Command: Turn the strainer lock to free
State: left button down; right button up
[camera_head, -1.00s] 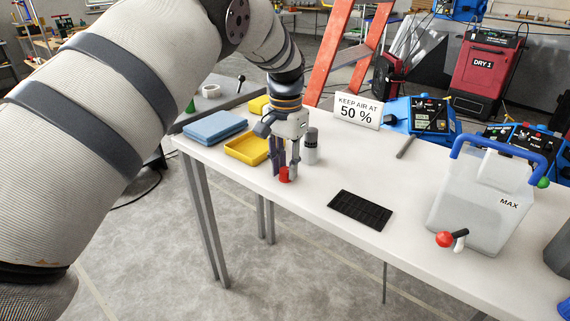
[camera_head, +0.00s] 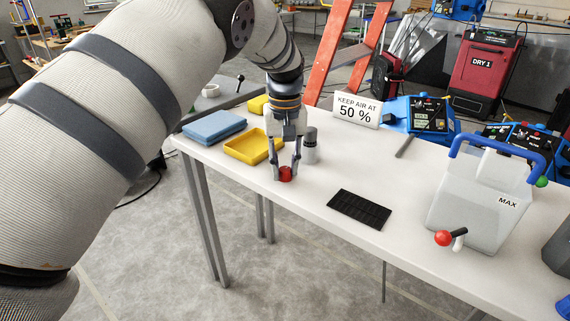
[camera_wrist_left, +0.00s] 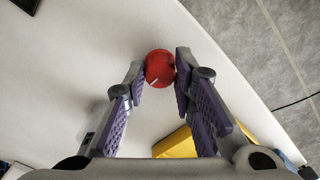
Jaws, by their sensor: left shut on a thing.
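A small round red knob (camera_head: 285,175), which looks like the strainer lock, is at the white table's near edge. In the left wrist view the knob (camera_wrist_left: 159,66) shows a short white mark on its lower part. My left gripper (camera_head: 285,172) points down over the table and is shut on the knob, one fingertip on each side. In the wrist view the purple-padded fingers of the gripper (camera_wrist_left: 160,76) close around it. What lies under the knob is hidden, and no free or locked label is readable. My right gripper is not in view.
A grey cylinder (camera_head: 310,152) stands just behind the gripper. A yellow tray (camera_head: 236,156) and a blue folded cloth (camera_head: 214,127) lie to the left. The table between is clear.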

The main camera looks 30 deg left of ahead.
aim_at(285, 169)
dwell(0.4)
pick_arm(q)
jog(key=c, duration=1.3)
grip_release()
jog(key=shift+c, duration=0.2)
notch_tip(285, 169, up, 12)
